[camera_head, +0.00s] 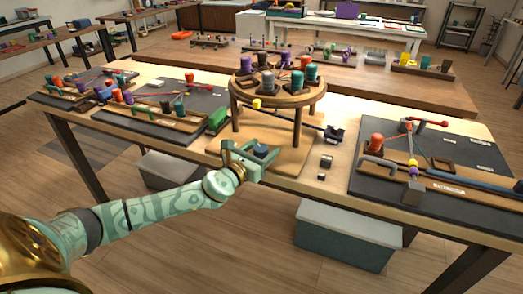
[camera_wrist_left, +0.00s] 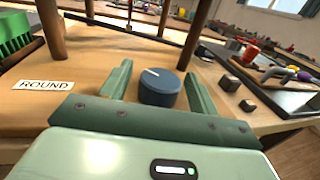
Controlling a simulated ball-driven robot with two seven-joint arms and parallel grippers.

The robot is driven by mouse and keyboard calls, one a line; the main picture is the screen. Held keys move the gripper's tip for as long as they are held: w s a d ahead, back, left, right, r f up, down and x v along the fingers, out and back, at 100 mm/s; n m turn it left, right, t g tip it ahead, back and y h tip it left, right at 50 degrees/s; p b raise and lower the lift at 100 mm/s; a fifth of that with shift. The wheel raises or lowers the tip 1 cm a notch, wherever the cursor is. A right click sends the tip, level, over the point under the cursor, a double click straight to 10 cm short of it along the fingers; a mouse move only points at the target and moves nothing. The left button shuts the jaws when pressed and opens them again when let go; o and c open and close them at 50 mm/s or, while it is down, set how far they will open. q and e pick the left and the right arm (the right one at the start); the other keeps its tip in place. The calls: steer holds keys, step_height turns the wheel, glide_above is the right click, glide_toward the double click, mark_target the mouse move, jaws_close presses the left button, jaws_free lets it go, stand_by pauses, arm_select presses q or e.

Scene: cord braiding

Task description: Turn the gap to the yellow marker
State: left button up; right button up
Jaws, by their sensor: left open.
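A round wooden braiding stand (camera_head: 300,98) on legs carries several coloured bobbins on its top. The yellow marker (camera_head: 257,104) sits at the front left of its rim. I cannot clearly make out which space between the bobbins is the gap. A dark blue-grey knob (camera_head: 262,151) stands on the wooden base below; in the left wrist view the knob (camera_wrist_left: 160,92) has a white line on top. My left gripper (camera_head: 252,158) is open, its two fingers on either side of the knob, with space visible beside it. My right gripper is out of view.
A label "ROUND" (camera_wrist_left: 44,85) lies on the base, left of the knob. A green block (camera_head: 218,119) is to the left, small dark blocks (camera_head: 325,163) to the right. Boards with cords and bobbins (camera_head: 440,165) lie on both sides. Stand legs rise behind the knob.

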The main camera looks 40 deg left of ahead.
arm_select(q)
steer(key=c, duration=1)
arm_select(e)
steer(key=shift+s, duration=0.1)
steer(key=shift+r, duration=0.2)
